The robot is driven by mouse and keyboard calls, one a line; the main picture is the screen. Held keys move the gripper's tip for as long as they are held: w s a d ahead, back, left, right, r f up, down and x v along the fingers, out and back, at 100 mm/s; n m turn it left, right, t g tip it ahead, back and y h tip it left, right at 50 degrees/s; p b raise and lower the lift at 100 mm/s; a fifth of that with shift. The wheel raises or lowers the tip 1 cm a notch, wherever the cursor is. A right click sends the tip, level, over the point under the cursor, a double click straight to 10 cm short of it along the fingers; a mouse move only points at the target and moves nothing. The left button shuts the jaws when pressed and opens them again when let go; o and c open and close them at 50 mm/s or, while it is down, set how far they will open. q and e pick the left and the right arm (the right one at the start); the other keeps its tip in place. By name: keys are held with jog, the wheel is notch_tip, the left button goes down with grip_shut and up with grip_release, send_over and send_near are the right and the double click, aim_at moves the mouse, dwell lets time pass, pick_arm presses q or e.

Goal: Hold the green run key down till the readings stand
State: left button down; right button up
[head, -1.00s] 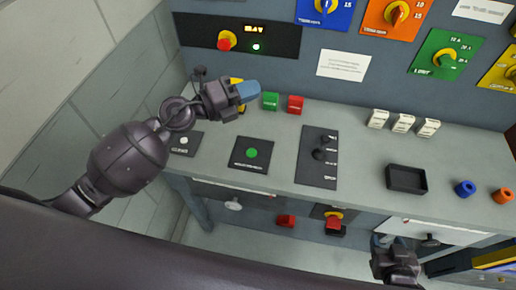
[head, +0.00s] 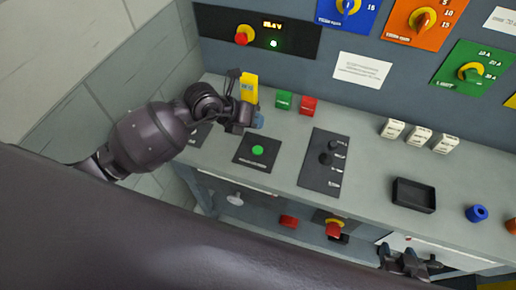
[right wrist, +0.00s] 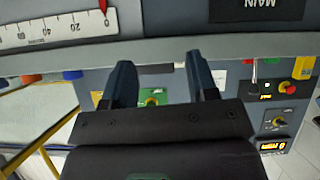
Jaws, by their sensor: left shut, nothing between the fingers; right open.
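The green run key (head: 258,150) is a round green button on a black plate (head: 244,158) on the grey bench. My left gripper (head: 258,121) is shut and empty, with its blue fingertips just behind the plate in the head view. It looks apart from the key, which is uncovered; its height above the bench is hard to tell. A small orange readout (head: 272,25) is lit on the back panel, its digits too small to read surely. My right gripper (head: 404,262) is low at the bench front; the right wrist view shows its fingers (right wrist: 162,82) open and empty.
A yellow block (head: 249,85), a green block (head: 284,99) and a red block (head: 308,105) stand behind my left gripper. A black lever plate (head: 323,165) lies right of the key. A black tray (head: 413,195) and white blocks (head: 420,136) are further right.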

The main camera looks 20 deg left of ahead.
pick_arm(q)
jog(key=shift+f, duration=0.2)
jog(key=b, duration=0.6)
send_over(256, 149)
notch_tip(256, 149, down, 6)
jog(key=shift+f, duration=0.6)
jog(key=shift+f+b, duration=0.4)
jog(key=shift+f, duration=0.15)
dwell(0.4)
dwell(0.3)
